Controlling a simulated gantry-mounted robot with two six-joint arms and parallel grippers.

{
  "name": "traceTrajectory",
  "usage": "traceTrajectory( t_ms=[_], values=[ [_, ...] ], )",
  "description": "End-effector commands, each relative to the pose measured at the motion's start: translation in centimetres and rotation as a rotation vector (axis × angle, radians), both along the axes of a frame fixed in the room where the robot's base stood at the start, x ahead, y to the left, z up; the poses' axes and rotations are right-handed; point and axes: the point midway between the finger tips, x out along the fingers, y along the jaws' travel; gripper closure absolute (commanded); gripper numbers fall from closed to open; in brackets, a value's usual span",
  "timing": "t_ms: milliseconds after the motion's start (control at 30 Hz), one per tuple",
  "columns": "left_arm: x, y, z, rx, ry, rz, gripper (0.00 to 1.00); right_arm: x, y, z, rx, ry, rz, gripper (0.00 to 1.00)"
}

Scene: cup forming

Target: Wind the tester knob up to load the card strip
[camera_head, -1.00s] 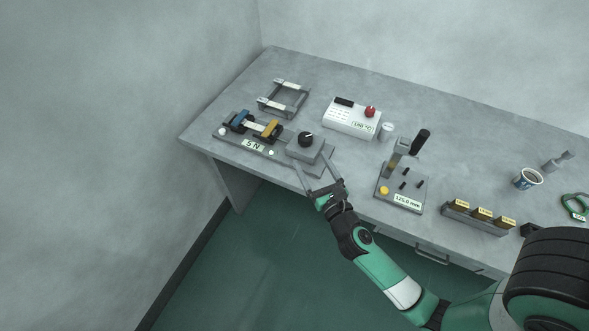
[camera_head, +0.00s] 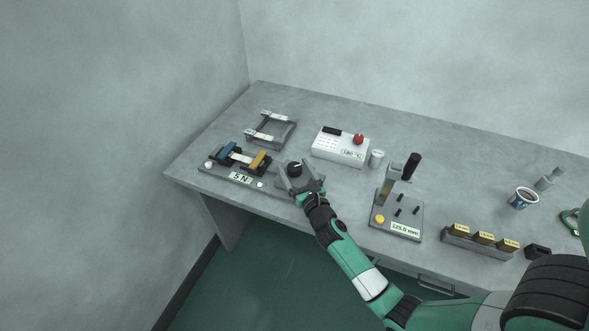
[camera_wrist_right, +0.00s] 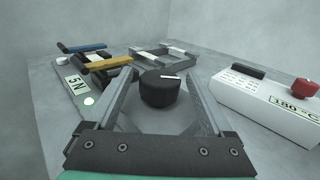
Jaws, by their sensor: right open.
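The tester (camera_head: 215,168) sits at the left of the bench, with a blue clamp (camera_head: 227,149), a yellow clamp (camera_head: 259,160) and a "5 N" display. A pale card strip (camera_head: 241,155) spans between the clamps. The black knob (camera_head: 294,168) stands on a grey block at the tester's right end. My right gripper (camera_head: 296,173) is open at the knob. In the right wrist view, the knob (camera_wrist_right: 160,88) with its white pointer line sits between the spread fingers, with gaps on both sides. My left gripper is not in view.
A white "180 °C" box (camera_head: 340,147) with a red knob stands right of the tester. A grey frame (camera_head: 272,131) lies behind it. A lever press (camera_head: 397,213) marked "125.0 mm" stands right of my forearm.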

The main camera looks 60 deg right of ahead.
Motion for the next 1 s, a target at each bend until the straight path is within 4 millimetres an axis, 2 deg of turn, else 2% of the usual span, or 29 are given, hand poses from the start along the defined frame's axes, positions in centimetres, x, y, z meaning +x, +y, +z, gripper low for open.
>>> traceTrajectory(
  t_ms=[300, 767, 800, 1000],
  values=[
    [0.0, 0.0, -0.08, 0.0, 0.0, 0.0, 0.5, 0.39, -0.35, 0.04, 0.0, 0.0, 0.0, 0.14],
    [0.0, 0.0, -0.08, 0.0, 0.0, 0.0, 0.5, 0.36, -0.32, 0.03, 0.0, 0.0, 0.0, 0.97],
    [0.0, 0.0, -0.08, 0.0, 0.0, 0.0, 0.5, 0.36, -0.32, 0.03, 0.0, 0.0, 0.0, 1.0],
    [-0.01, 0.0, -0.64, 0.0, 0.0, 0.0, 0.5, 0.4, -0.28, -0.15, -0.001, -0.001, -0.016, 1.0]
  ],
)
